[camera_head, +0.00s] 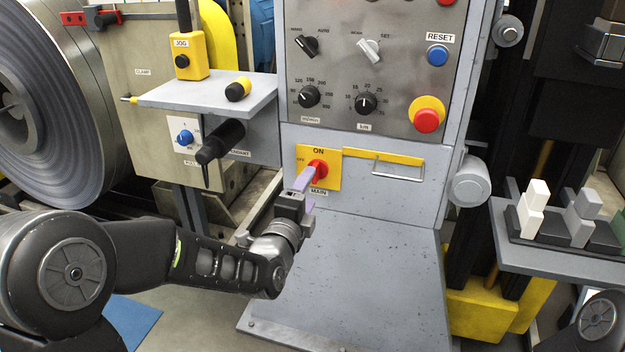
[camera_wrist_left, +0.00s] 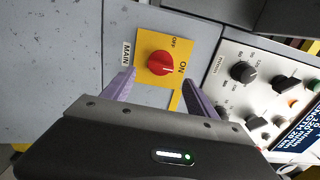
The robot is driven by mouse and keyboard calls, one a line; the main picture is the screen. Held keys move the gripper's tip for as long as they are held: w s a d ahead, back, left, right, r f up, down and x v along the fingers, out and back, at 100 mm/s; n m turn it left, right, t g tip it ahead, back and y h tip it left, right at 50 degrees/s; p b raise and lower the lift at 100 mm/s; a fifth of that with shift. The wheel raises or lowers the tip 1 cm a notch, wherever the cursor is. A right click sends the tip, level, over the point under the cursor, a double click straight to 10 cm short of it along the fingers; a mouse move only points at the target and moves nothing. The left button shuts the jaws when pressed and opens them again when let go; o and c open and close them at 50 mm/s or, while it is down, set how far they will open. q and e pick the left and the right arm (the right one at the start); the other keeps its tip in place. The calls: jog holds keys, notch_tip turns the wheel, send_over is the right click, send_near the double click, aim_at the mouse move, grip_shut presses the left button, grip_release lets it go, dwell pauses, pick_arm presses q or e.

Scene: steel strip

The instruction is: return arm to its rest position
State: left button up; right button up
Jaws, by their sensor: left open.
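My left arm (camera_head: 200,255) reaches in from the left, stretched out toward the grey control cabinet. My left gripper (camera_head: 308,188) is open and empty, just in front of the red MAIN knob (camera_head: 317,168) on its yellow plate (camera_head: 331,181). In the left wrist view the knob (camera_wrist_left: 158,66) lies beyond and between the two spread purple fingers of the left gripper (camera_wrist_left: 157,84), apparently apart from them. The knob's mark seems to point toward ON. My right gripper is not in view.
A grey shelf (camera_head: 215,92) with a yellow JOG box (camera_head: 187,52) and a black pendant handle (camera_head: 220,141) stand near, above my left forearm. A steel coil (camera_head: 45,110) is at left. A grey side shelf (camera_head: 545,258) with blocks is at right. The cabinet's sloping base (camera_head: 350,280) is clear.

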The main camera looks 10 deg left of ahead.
pick_arm(q)
jog(key=shift+s, duration=1)
